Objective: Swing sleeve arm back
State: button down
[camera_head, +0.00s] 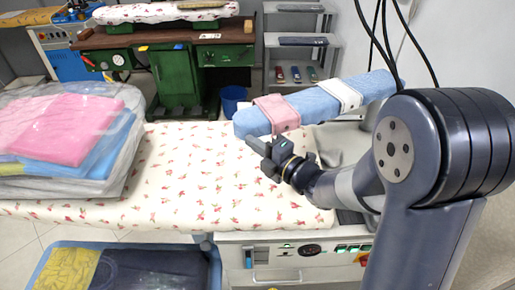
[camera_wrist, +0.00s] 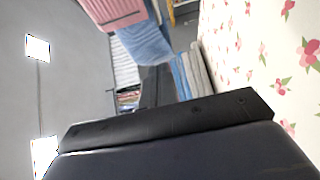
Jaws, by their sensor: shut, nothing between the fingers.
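The sleeve arm (camera_head: 313,103) is a long padded bar in blue cloth with a pink band (camera_head: 276,114) and a white band (camera_head: 342,95). It lies above the right part of the floral ironing board (camera_head: 200,165), slanting from near its middle up to the right. My gripper (camera_head: 257,146) is shut and empty, just below the bar's left end, near the pink band; I cannot tell whether it touches. In the wrist view the blue end of the sleeve arm (camera_wrist: 145,42) and its pink band (camera_wrist: 112,10) show at the top, beyond the dark gripper body.
Bagged folded clothes, pink and blue (camera_head: 65,135), lie on the board's left part. A control panel (camera_head: 300,250) is under the board's front edge. A blue bin (camera_head: 130,268) stands below left. A green machine (camera_head: 175,75) and grey shelves (camera_head: 300,50) stand behind. The board's middle is clear.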

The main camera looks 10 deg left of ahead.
aim_at(244, 132)
jog(key=shift+w, duration=0.2)
jog(key=shift+w+a+f, duration=0.1)
jog(key=shift+w+a, duration=0.05)
jog(key=shift+m+t+h, duration=0.5)
jog(key=shift+t, duration=0.2)
jog(key=b+x, duration=0.1)
jog(key=x, duration=0.1)
jog(key=b+x, duration=0.2)
jog(key=x, duration=0.1)
jog(key=shift+w+d+f+b, duration=0.15)
jog(key=shift+w+d+b, duration=0.1)
jog(key=shift+w+b, duration=0.05)
jog(key=shift+w+a+r, duration=0.25)
jog(key=shift+w+a, duration=0.05)
jog(key=shift+w, duration=0.05)
